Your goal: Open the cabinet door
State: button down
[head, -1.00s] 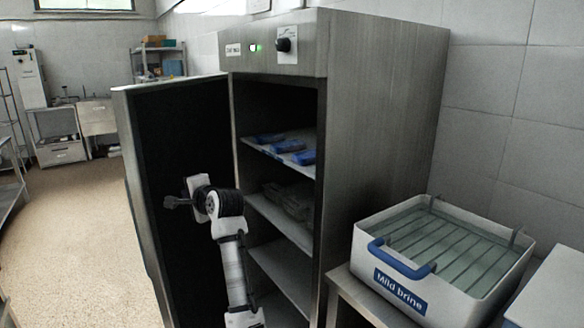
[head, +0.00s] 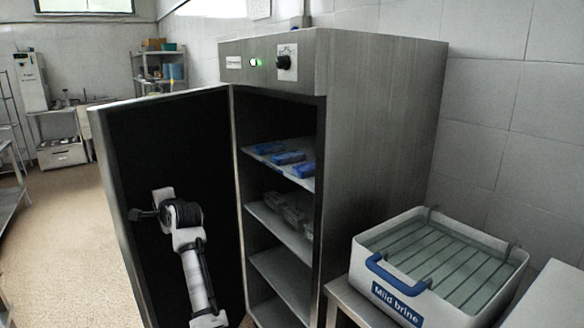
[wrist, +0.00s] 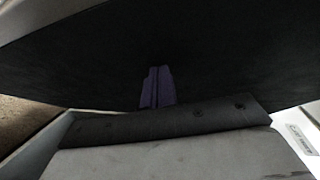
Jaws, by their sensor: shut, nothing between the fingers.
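The steel cabinet (head: 385,150) stands in the middle of the head view with its front open. Its door (head: 110,190) is hinged beside the opening and stands wide open to the left, with its dark inner face showing. My gripper (head: 135,214) is in front of that inner face, pointing left towards it. In the wrist view my gripper's fingers (wrist: 157,88) are together with nothing between them, and the dark door panel (wrist: 220,50) fills the view beyond. I cannot tell whether the fingertips touch the door.
Cabinet shelves hold blue packs (head: 288,158) and clear containers (head: 290,213). A white "Mild brine" tub (head: 455,295) with a blue handle stands on a table at the right. A shelf rack (head: 160,70) stands at the back. The floor (head: 60,240) left of the door is clear.

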jog(key=w+a+p, duration=0.3)
jog(key=w+a, duration=0.1)
jog(key=a, duration=0.9)
jog(key=shift+w, duration=0.15)
